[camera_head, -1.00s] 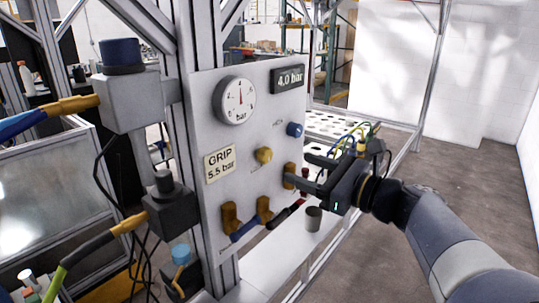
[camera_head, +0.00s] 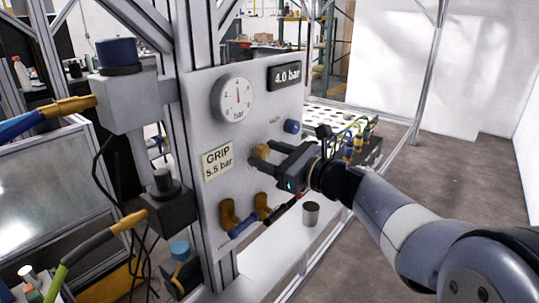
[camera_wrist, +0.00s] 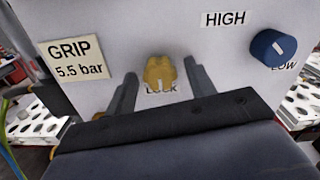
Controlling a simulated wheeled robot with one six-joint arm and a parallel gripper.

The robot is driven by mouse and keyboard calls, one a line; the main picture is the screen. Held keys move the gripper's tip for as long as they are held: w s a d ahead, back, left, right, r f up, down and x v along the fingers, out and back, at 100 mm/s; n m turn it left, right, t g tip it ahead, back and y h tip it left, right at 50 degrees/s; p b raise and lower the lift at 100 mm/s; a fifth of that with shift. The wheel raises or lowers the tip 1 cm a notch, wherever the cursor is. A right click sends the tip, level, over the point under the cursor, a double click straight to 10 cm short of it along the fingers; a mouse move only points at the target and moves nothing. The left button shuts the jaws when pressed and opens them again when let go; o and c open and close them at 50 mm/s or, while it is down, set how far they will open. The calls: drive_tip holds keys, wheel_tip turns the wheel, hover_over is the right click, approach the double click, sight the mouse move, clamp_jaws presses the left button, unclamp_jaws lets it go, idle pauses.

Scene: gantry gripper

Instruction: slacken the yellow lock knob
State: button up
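The yellow lock knob (camera_head: 262,150) sits on the pale panel (camera_head: 205,110). In the wrist view the knob (camera_wrist: 160,72) is above a partly covered "LOCK" label (camera_wrist: 161,90). My gripper (camera_head: 262,156) has reached the panel at the knob. In the wrist view my gripper's fingers (camera_wrist: 160,78) stand on either side of the knob, with a small gap visible at each side. The gripper is open. In the head view the fingers partly hide the knob.
A blue knob (camera_wrist: 273,48) with "HIGH" and "LOW" labels is to the right. A dial gauge (camera_head: 232,98) and a "4.0 bar" display (camera_head: 284,75) are above. A "GRIP 5.5 bar" label (camera_head: 217,161) is left. Yellow fittings (camera_head: 229,214) with hoses and a grey cup (camera_head: 310,213) are below.

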drive_tip(key=c, duration=0.8)
drive_tip(key=shift+c, duration=0.2)
